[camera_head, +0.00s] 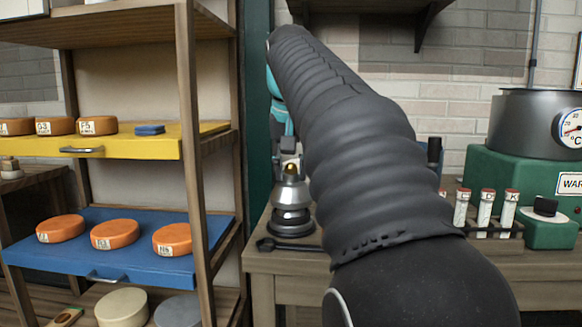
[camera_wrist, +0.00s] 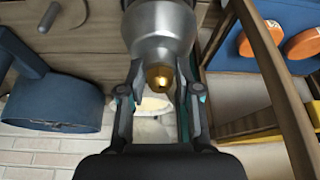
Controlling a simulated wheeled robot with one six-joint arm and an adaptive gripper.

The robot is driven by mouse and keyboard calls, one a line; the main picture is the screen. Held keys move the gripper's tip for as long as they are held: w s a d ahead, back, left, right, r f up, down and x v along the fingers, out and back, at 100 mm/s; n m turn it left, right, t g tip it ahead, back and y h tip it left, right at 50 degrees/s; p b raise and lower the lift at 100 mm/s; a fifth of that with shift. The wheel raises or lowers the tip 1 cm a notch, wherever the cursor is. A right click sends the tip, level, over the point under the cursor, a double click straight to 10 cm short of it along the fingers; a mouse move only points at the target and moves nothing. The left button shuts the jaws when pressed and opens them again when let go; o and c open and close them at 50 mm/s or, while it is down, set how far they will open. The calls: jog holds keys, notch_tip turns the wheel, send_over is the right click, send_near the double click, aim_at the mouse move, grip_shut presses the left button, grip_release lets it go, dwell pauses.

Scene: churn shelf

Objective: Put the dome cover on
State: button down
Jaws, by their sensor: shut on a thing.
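The dome cover (camera_head: 291,195) is a silver bell shape with a brass knob. It is upright above a dark round base (camera_head: 290,228) near the left end of the bench. My gripper (camera_head: 290,160) is above the cover and shut on its knob. In the wrist view, the fingers (camera_wrist: 160,85) are on both sides of the brass knob, and the silver cover (camera_wrist: 160,32) fills the top middle. I cannot tell whether the cover's rim touches the base. My arm hides part of the bench behind and to the right.
The wooden shelf (camera_head: 198,150) stands close at the left, with orange cheese wheels on a yellow board (camera_head: 110,146) and a blue board (camera_head: 130,258). A vial rack (camera_head: 490,230) and a green machine with a steel pot (camera_head: 515,125) stand on the bench at the right.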

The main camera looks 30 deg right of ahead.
jog(key=shift+f+b, duration=0.55)
jog(key=shift+f, duration=0.3)
jog(key=shift+c, duration=2)
grip_release()
jog(key=shift+r, duration=0.15)
jog(key=shift+r+p, duration=2.6)
jog(key=shift+r, duration=1.3)
jog(key=shift+s, duration=0.1)
